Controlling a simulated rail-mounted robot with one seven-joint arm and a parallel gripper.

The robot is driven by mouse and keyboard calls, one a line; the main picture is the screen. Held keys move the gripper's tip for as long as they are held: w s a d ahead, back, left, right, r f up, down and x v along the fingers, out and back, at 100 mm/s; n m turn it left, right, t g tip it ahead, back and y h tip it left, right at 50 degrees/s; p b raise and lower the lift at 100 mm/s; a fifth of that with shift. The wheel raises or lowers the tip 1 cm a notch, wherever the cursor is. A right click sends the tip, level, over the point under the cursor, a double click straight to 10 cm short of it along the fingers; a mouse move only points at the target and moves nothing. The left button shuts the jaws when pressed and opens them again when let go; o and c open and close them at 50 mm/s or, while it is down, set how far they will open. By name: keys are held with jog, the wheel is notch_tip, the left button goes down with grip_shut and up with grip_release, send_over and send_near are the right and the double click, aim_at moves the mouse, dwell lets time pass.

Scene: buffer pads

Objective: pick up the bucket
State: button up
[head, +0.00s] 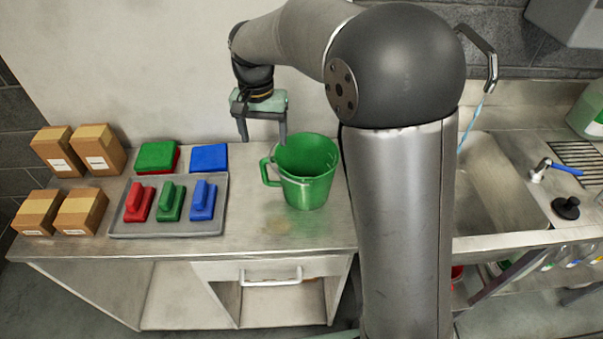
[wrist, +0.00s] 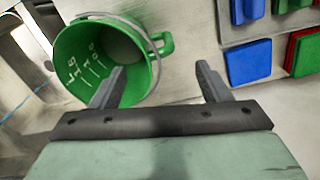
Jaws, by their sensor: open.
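A green bucket (head: 307,180) stands upright on the metal counter, just left of my arm's column, with its side handle toward the left. In the wrist view the bucket (wrist: 80,75) is at the upper left, with white markings inside and a thin wire bail around its rim. My gripper (head: 263,139) is open and empty above the counter, behind and a little left of the bucket. In the wrist view its two fingers (wrist: 160,85) point toward the bucket; the left finger overlaps the bucket's rim in the picture. I cannot tell whether they touch.
A grey tray (head: 125,229) left of the bucket holds red, green and blue handled blocks. Green and blue pads (head: 209,157) lie behind it. Several cardboard boxes (head: 97,148) stand at the far left. A sink (head: 500,185) is on the right. The counter front is clear.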

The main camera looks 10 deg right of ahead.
aim_at(269, 159)
notch_tip(269, 159, down, 6)
jog(key=shift+r+p, duration=0.1)
jog(key=shift+p, duration=0.35)
jog(key=shift+w+d+f+p, duration=0.15)
jog(key=shift+f+p, duration=0.3)
jog(key=shift+f, duration=0.9)
jog(key=shift+w+d+f+p, duration=0.1)
jog(key=shift+f+p, duration=0.3)
jog(key=shift+f, duration=0.9)
jog(key=c, duration=1.3)
jog(key=shift+r, duration=0.5)
grip_shut()
notch_tip(269, 159, up, 2)
jog(key=shift+s+r+b, duration=0.15)
jog(key=shift+r+b, duration=0.1)
jog(key=shift+b, duration=0.2)
jog(key=s+d+r, duration=0.1)
jog(key=r, duration=0.1)
jog(key=s+r+b, duration=0.1)
jog(key=s, duration=0.1)
jog(key=s+d+r+b, duration=0.1)
jog(key=r, duration=0.1)
jog(key=shift+s+d+r, duration=0.2)
jog(key=shift+d+r, duration=0.15)
jog(key=s+d+r+b, duration=0.2)
jog(key=s+d+r, duration=0.1)
jog(key=s, duration=0.4)
jog(key=shift+s+d+r, duration=0.2)
jog(key=shift+d+r, duration=0.2)
jog(key=shift+d, duration=0.35)
